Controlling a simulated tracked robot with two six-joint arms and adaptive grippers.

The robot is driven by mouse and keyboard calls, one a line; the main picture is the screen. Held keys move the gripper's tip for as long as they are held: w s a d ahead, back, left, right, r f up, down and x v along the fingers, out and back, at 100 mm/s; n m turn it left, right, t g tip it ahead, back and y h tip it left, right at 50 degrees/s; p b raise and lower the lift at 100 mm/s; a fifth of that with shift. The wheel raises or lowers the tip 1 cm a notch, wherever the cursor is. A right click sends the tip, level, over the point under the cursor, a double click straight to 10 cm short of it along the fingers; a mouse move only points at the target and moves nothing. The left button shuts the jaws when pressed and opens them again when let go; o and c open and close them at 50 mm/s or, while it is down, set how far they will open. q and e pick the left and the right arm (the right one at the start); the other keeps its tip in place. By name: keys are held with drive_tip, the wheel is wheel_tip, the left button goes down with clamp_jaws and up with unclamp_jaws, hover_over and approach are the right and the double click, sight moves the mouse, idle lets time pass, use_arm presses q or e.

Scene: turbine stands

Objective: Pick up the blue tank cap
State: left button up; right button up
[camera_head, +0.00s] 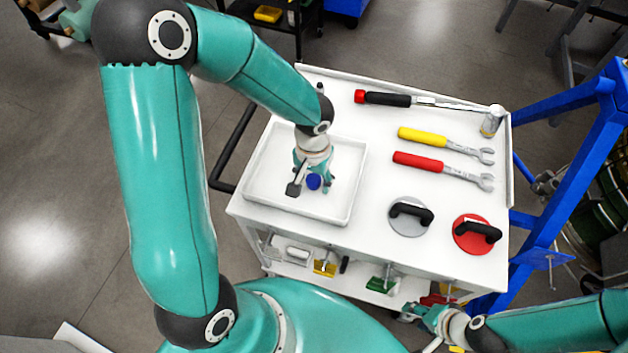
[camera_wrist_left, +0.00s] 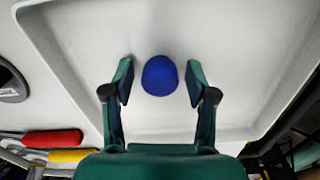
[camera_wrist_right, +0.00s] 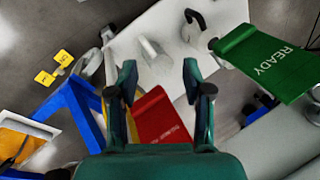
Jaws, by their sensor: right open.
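The blue tank cap (camera_head: 314,182) sits in the white tray (camera_head: 262,197) on the left part of the cart top. In the left wrist view the blue tank cap (camera_wrist_left: 160,76) shows whole, with the bare tray floor around it. My left gripper (camera_head: 312,180) is over the tray; in its wrist view the left gripper (camera_wrist_left: 159,82) is open, with one finger on each side of the cap and a visible gap to both. My right gripper (camera_head: 424,314) is at the cart's front right edge, below the top. In its wrist view the right gripper (camera_wrist_right: 158,78) is open and empty.
Right of the tray on the cart lie a torque wrench (camera_head: 388,99), a yellow-handled wrench (camera_head: 422,136), a red-handled wrench (camera_head: 422,161), a grey disc with handle (camera_head: 405,226) and a red disc with handle (camera_head: 470,241). A blue frame (camera_head: 570,170) stands at the right.

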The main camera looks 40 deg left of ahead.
sight(313, 179)
use_arm(q)
drive_tip(key=c, duration=0.6)
drive_tip(key=shift+r, duration=0.15)
drive_tip(key=shift+c, duration=0.2)
wheel_tip(313, 179, up, 20)
drive_tip(key=shift+o, duration=0.9)
clamp_jaws()
